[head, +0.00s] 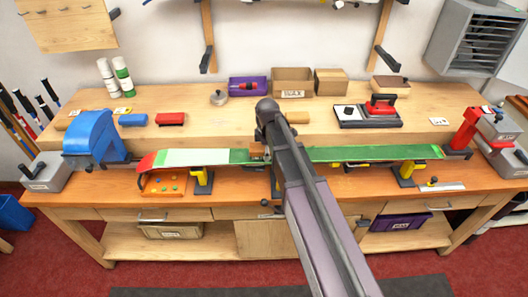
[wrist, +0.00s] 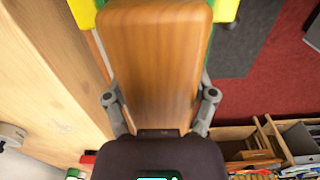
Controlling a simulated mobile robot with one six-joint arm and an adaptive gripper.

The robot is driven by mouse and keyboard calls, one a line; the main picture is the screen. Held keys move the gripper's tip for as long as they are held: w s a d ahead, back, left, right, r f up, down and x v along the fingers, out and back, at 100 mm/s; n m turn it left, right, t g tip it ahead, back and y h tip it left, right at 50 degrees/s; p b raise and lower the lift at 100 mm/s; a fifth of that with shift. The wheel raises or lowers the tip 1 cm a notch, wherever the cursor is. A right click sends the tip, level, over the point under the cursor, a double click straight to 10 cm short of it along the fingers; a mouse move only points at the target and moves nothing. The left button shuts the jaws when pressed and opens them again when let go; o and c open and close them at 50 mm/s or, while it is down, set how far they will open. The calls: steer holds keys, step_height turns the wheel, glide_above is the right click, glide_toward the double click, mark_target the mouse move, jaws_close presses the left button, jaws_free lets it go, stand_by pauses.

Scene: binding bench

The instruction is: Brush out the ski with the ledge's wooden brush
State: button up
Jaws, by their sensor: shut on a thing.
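The ski (head: 370,152) lies lengthwise along the bench, with a red tip at the left. Its left stretch (head: 195,157) looks pale and whitish green, while the stretch right of my arm is plain darker green. My gripper (wrist: 160,98) is shut on the wooden brush (wrist: 152,55), one finger on each side of its brown block. In the head view the brush (head: 257,152) shows just left of my arm, at the ski's middle. Its bristles are hidden, so I cannot tell whether they touch the base. My arm hides most of the gripper there.
Yellow-and-black supports (head: 202,178) stand under the ski. A blue vise (head: 90,135) is at its left end, a red clamp (head: 467,130) at its right. The ledge behind holds red and blue blocks, a red iron (head: 383,105) and boxes (head: 292,80).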

steer(key=shift+d, duration=0.1)
steer(key=shift+d, duration=1.7)
steer(key=shift+d, duration=0.1)
steer(key=shift+d+f, duration=0.1)
steer(key=shift+d, duration=1.5)
steer(key=shift+d, duration=0.2)
steer(key=shift+d, duration=1.55)
steer(key=shift+d, duration=1.75)
